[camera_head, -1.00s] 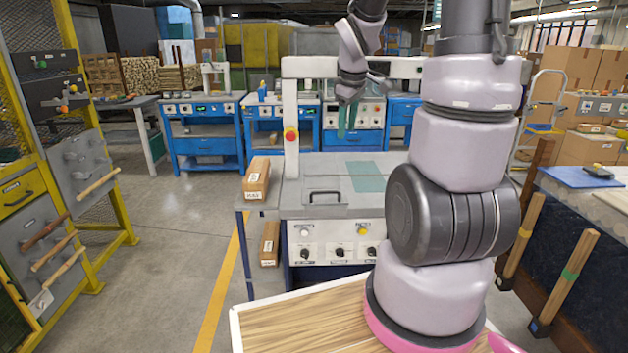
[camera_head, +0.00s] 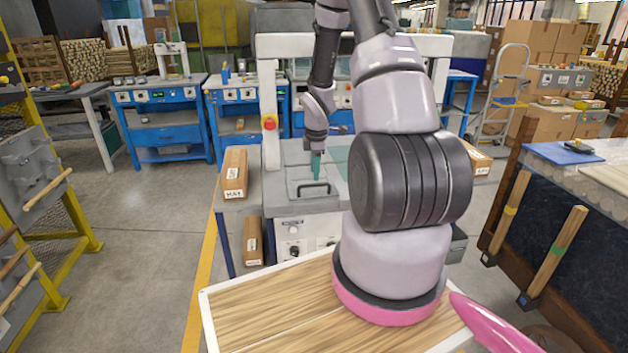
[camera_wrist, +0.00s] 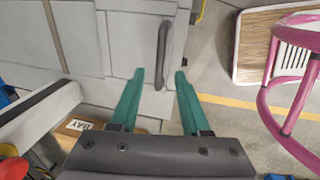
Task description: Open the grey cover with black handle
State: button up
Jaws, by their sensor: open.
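The grey cover (camera_head: 295,197) lies flat and closed on top of the machine in the head view. Its black handle (camera_head: 314,186) stands up near the cover's front edge. In the wrist view the handle (camera_wrist: 163,52) runs lengthwise near the right edge of the grey cover (camera_wrist: 140,50). My gripper (camera_head: 316,165) has green fingers and is just above and behind the handle in the head view. In the wrist view my gripper (camera_wrist: 160,72) is open and empty, with the handle's near end between and just beyond the fingertips. I cannot tell any contact.
A white machine post with a red button (camera_head: 270,122) stands left of the cover. My arm hides the machine's right part. A wood-topped surface with a white rim (camera_head: 206,310) is in front.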

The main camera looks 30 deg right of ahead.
aim_at(315, 185)
jog(key=shift+w+d+f, duration=0.1)
jog(key=shift+w+f, duration=0.1)
jog(key=shift+f, duration=0.95)
jog(key=shift+w+d+f, duration=0.1)
jog(key=shift+w+f, duration=0.1)
jog(key=shift+f, duration=0.95)
grip_shut()
